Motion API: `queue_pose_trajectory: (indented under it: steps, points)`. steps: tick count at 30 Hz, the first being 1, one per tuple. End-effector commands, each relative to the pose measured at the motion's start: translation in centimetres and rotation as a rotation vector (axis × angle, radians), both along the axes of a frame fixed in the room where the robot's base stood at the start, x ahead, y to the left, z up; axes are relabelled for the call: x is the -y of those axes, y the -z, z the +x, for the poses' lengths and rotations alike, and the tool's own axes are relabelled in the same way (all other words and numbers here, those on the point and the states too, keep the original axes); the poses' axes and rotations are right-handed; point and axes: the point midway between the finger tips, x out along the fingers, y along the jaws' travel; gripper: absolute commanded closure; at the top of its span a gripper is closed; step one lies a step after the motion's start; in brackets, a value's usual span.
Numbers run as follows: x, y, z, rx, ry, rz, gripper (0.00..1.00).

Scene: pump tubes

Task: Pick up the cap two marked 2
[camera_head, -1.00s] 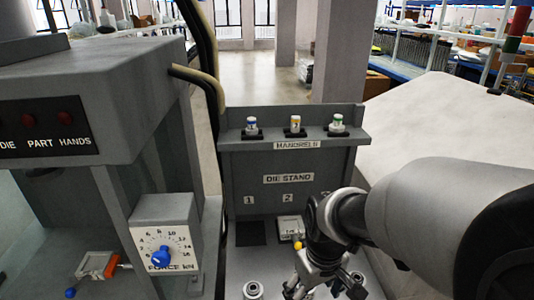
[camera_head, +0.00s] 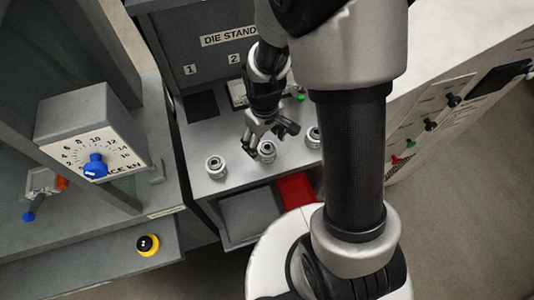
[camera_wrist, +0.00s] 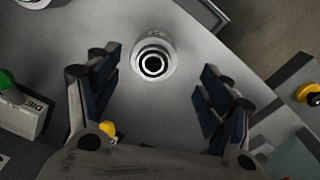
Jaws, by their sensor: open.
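Three short silver ring-topped caps stand on the grey bench shelf: a left one (camera_head: 215,167), a middle one (camera_head: 266,151) and a right one (camera_head: 314,137). No number is readable on any of them. My gripper (camera_head: 268,134) is open and empty, pointing down just above the middle cap. In the wrist view a cap (camera_wrist: 154,60) stands upright ahead of my spread fingers (camera_wrist: 162,90), roughly centred between them and apart from both. Part of another cap (camera_wrist: 32,2) shows at the top left edge.
The die stand (camera_head: 220,65) rises behind the caps, with labels 1 and 2 on it. A force dial box (camera_head: 92,135) is at the left, above a yellow-ringed button (camera_head: 147,244). A red bin (camera_head: 297,190) lies below the shelf edge.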

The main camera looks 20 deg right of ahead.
Motion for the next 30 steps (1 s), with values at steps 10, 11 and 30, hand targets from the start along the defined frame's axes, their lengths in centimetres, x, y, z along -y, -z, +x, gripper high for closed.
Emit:
queue_pose_trajectory:
  steps: [10, 11, 30]
  points:
    - [0.3, 2.6, 0.0, -0.001, 0.001, 0.001, 0.27]
    - [0.4, 3.0, 0.0, -0.002, 0.001, 0.000, 0.27]
    - [0.8, 6.4, 0.2, 0.001, 0.000, 0.000, 0.38]
